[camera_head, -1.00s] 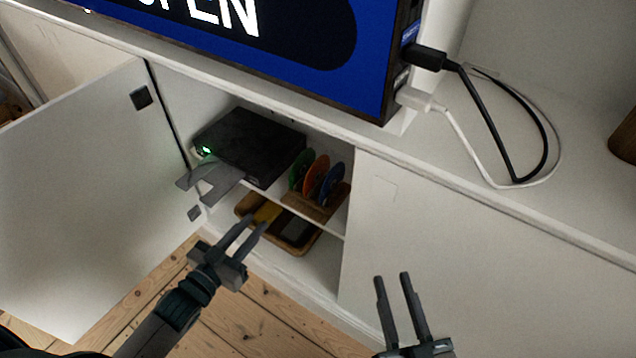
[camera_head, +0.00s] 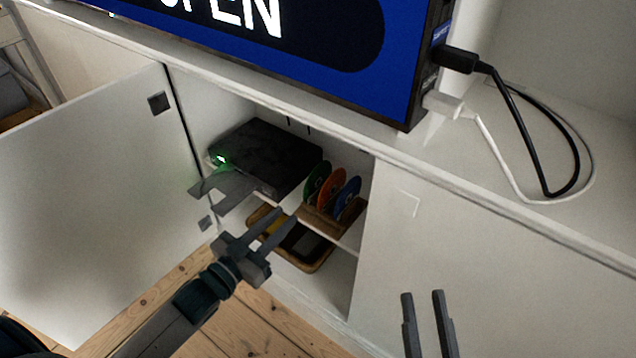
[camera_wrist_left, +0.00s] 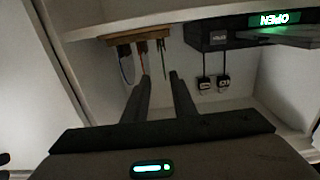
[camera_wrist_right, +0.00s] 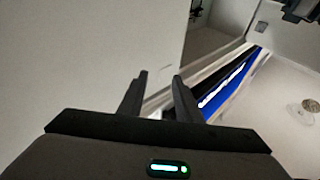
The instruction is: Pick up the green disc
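The green disc (camera_head: 317,183) stands on edge in a wooden rack (camera_head: 332,223) on the cabinet's upper shelf. It is the leftmost of three discs, beside an orange disc (camera_head: 331,188) and a blue disc (camera_head: 348,196). In the left wrist view, which appears upside down, the rack (camera_wrist_left: 128,38) and the thin disc edges show ahead of the fingers. My left gripper (camera_head: 288,215) is open and empty at the cabinet opening, below and left of the discs in the head view. My right gripper (camera_head: 422,294) is open and empty before the cabinet's closed front.
A black box (camera_head: 265,158) with a green light sits left of the discs, with a grey tray-like piece (camera_head: 225,187) jutting out. A wooden tray (camera_head: 318,264) lies on the lower shelf. The open door (camera_head: 95,200) stands left. A screen (camera_head: 330,40) and cables stand on top.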

